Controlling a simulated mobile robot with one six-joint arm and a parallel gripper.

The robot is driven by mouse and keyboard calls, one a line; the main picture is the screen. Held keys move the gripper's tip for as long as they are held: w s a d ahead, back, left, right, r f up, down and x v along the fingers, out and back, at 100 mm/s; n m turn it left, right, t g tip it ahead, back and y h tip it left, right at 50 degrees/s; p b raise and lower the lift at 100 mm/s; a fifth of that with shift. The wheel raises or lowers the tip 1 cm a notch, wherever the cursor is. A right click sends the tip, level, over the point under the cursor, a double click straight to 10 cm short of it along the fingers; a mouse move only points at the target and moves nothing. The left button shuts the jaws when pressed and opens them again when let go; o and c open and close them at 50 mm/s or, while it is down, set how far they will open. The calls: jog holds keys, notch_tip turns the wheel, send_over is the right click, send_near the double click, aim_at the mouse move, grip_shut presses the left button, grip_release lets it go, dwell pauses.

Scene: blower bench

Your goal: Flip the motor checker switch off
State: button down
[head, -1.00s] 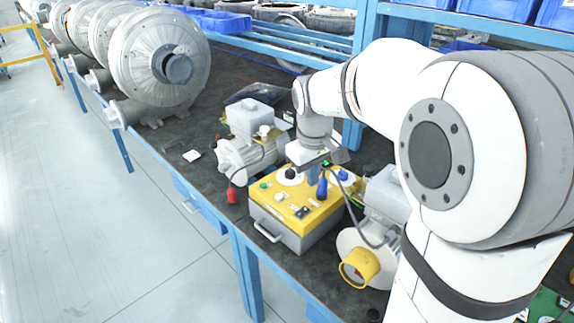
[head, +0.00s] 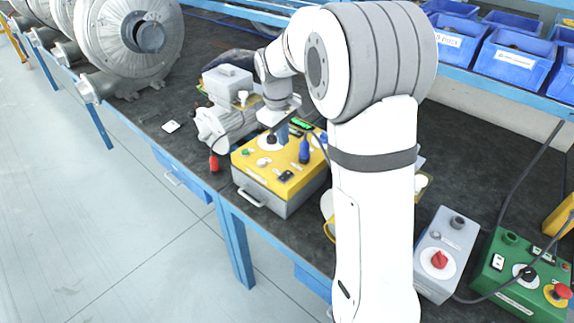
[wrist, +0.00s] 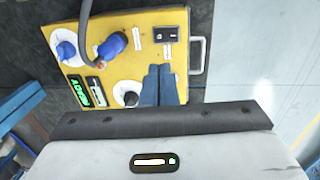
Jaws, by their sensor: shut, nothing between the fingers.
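The motor checker (head: 276,184) is a grey box with a yellow top panel on the bench. Its black switch (head: 286,176) sits near the panel's front edge. It also shows at the top of the wrist view (wrist: 165,34), but its position is too small to tell. My gripper (head: 283,134) points down over the back part of the panel, apart from the switch. In the wrist view my blue fingers (wrist: 158,80) are together and empty, between the switch and a dial (wrist: 130,95). A lit green display (wrist: 93,90) is beside that dial.
A blue plug (head: 305,152) with a cable stands on the panel near my gripper. A grey motor (head: 225,122) is behind left. A grey box with a red knob (head: 438,260) and a green control box (head: 520,285) are at right. Large blowers (head: 130,45) stand at far left.

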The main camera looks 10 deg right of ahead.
aim_at(287, 173)
jog(key=f, duration=0.4)
jog(key=f+p, duration=0.1)
jog(key=f, duration=0.3)
jog(key=d+f, duration=0.1)
jog(key=f, duration=0.2)
jog(key=shift+w+d+f, duration=0.1)
jog(key=shift+w+f, duration=0.3)
